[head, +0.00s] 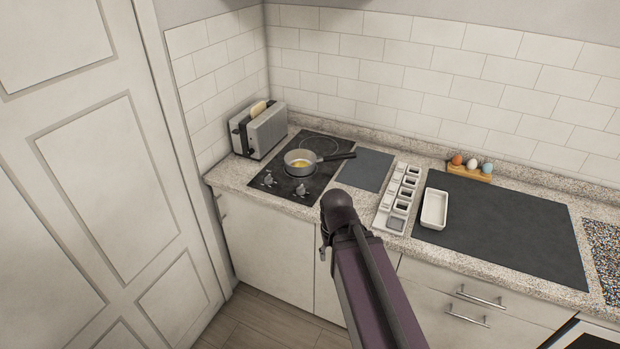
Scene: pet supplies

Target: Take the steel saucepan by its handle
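Something yellow lies inside the pan. Its dark handle (339,156) points right, past the cooktop's right edge toward a dark grey mat. My arm reaches up from the bottom of the head view, and its dark rounded joint is in front of the counter's edge, lower right of the pan in the picture. Nothing is seen touching the handle.
A toaster (268,132) with bread stands left of the cooktop. Right of the small grey mat (364,169) are a tray of small white compartments (396,224), a white dish (433,209) on a large dark mat (520,230), and an egg holder (468,172).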

